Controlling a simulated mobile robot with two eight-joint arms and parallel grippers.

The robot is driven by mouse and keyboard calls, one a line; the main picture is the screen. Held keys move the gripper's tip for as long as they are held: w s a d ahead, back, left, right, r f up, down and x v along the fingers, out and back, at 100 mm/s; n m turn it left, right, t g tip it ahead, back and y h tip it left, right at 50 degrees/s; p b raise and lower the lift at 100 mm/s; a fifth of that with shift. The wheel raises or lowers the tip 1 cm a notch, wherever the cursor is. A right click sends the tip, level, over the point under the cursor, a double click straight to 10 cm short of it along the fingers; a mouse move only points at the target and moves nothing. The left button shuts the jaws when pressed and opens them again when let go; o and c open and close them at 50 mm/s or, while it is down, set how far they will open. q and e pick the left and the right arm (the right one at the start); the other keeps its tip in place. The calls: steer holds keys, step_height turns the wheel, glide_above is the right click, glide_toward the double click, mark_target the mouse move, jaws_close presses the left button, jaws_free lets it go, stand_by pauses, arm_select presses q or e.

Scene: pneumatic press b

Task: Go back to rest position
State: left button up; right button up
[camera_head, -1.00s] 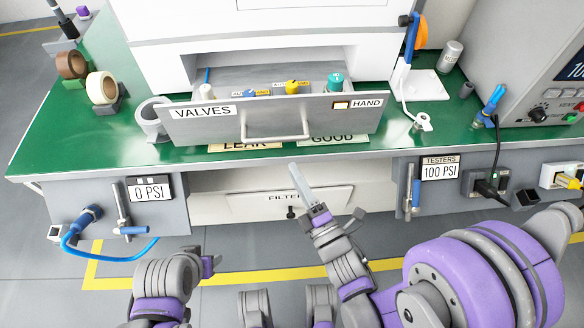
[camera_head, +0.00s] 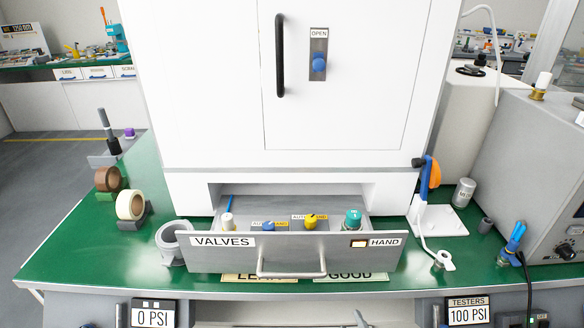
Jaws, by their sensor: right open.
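My right gripper (camera_head: 360,320) shows only as a small grey tip at the bottom edge, in front of the bench and below the drawer. It is open, apart from the drawer handle, with nothing seen in it. The rest of my right arm is below the view. My left gripper is not in view. The VALVES drawer (camera_head: 215,262) of the white press cabinet (camera_head: 215,120) is pulled out, with several coloured valves inside. Its handle (camera_head: 290,273) is free.
The green bench (camera_head: 80,240) carries tape rolls (camera_head: 130,205) at left and an orange-blue tool stand (camera_head: 440,218) at right. A grey tester box (camera_head: 525,180) stands at far right. LEAK and GOOD labels (camera_head: 350,277) lie under the drawer. Open floor (camera_head: 40,180) is at left.

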steer(key=s+d+f+m+g+h, duration=0.1)
steer(key=s+d+m+g, duration=0.1)
steer(key=s+m+g, duration=0.35)
steer(key=s+d+f+m+g, duration=0.25)
steer(key=s+m, duration=0.35)
steer(key=s, duration=0.4)
arm_select(q)
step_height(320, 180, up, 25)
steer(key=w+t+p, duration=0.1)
steer(key=p, duration=2.1)
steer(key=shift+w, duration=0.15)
arm_select(e)
step_height(320, 180, up, 26)
steer(key=w, duration=0.1)
steer(key=shift+w+a, duration=0.15)
steer(key=shift+a, duration=0.1)
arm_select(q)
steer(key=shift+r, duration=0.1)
arm_select(e)
steer(key=shift+f, duration=0.1)
